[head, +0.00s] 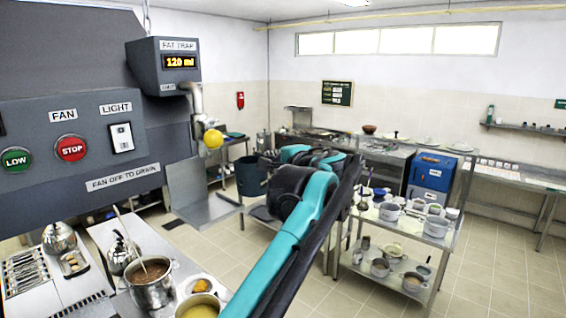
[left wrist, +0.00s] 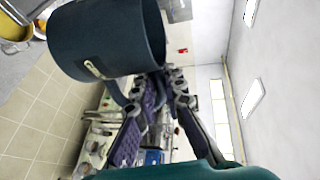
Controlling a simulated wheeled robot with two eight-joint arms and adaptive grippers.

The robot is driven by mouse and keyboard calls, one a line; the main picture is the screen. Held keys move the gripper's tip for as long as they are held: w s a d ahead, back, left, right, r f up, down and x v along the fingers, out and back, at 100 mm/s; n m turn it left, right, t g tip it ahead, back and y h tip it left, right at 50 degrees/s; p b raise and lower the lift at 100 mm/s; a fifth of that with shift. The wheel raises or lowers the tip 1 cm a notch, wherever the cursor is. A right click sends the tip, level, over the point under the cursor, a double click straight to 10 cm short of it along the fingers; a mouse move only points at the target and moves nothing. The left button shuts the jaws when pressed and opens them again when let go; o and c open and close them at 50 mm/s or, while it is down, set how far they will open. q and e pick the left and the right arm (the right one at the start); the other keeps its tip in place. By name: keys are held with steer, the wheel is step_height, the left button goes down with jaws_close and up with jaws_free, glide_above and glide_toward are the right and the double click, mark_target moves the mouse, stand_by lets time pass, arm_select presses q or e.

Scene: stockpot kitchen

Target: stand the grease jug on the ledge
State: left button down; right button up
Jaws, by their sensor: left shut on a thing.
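The grease jug (head: 252,178) is a dark teal cylinder, partly hidden by my left arm in the head view. My left gripper (head: 270,160) is shut on its handle side. The left wrist view shows the jug (left wrist: 105,40) large and close, with the fingers (left wrist: 158,82) at its handle. The jug looks about upright and is held in the air. The grey metal ledge (head: 208,216) is left of the jug, below the fat trap (head: 165,66) and its spout with a yellow knob (head: 213,139). A gap separates jug and ledge. My right gripper is not in view.
A stove top with a brown-filled pot (head: 152,283), a yellow-filled pot (head: 200,306) and kettles is at lower left. A steel rack (head: 437,238) with several pots stands right of my arm. Open tiled floor (head: 500,270) lies farther right.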

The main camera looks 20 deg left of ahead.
arm_select(q)
steer(key=shift+s+a+f+b, duration=0.2)
steer(key=shift+s+a+b, duration=0.15)
steer(key=shift+s+a, duration=0.3)
steer(key=s+a+b, duration=0.1)
steer(key=s+a, duration=0.2)
steer(key=s+a+b, duration=0.1)
steer(key=s+a, duration=0.2)
steer(key=a, duration=0.1)
steer(key=shift+s, duration=0.15)
steer(key=shift+s+a+f, duration=0.1)
steer(key=shift+s+a, duration=0.05)
steer(key=shift+a, duration=0.05)
steer(key=shift+d+f+b, duration=0.1)
steer(key=shift+f+b, duration=0.2)
steer(key=shift+f, duration=0.1)
steer(key=shift+f, duration=0.5)
steer(key=c, duration=1.5)
jaws_free()
steer(key=shift+c, duration=0.2)
